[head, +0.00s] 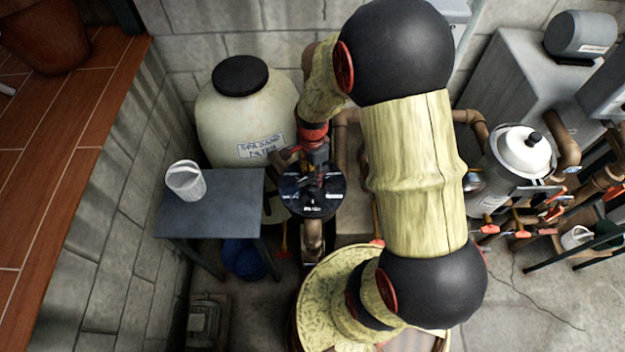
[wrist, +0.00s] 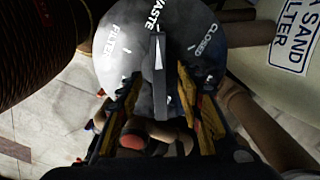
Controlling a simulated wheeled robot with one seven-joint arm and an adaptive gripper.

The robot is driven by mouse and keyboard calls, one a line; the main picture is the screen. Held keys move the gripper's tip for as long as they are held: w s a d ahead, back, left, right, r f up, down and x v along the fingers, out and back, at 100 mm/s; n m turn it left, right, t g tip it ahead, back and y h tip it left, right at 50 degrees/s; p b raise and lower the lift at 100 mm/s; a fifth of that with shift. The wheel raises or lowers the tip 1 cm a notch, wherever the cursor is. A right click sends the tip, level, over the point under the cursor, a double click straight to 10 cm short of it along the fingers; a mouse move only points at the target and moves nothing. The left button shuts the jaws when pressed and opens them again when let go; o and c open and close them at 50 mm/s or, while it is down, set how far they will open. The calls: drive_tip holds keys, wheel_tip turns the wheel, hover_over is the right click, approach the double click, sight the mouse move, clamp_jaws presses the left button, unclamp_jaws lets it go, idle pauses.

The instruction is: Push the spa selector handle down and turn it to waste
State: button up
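The spa selector is a round dial (wrist: 115,75) with printed labels; FILTER, WASTE and CLOSED can be read in the wrist view. Its dark bar handle (wrist: 160,95) lies across the face, its white arrow pointing up at the WASTE label. In the head view the dial (head: 325,205) is black, below my gripper (head: 312,178), and its handle is mostly hidden. In the wrist view my gripper (wrist: 160,85) is open, with one finger on each side of the handle and gaps visible. I cannot tell whether the handle is pressed down.
The cream spa sand filter tank (head: 225,115) stands behind and left of the dial. Brown pipes (head: 343,140) run behind. A blue bucket (head: 243,258) sits below the table.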

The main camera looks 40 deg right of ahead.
wheel_tip(320, 180, up, 7)
drive_tip(key=p, duration=0.5)
drive_tip(key=shift+r, duration=0.1)
idle(0.3)
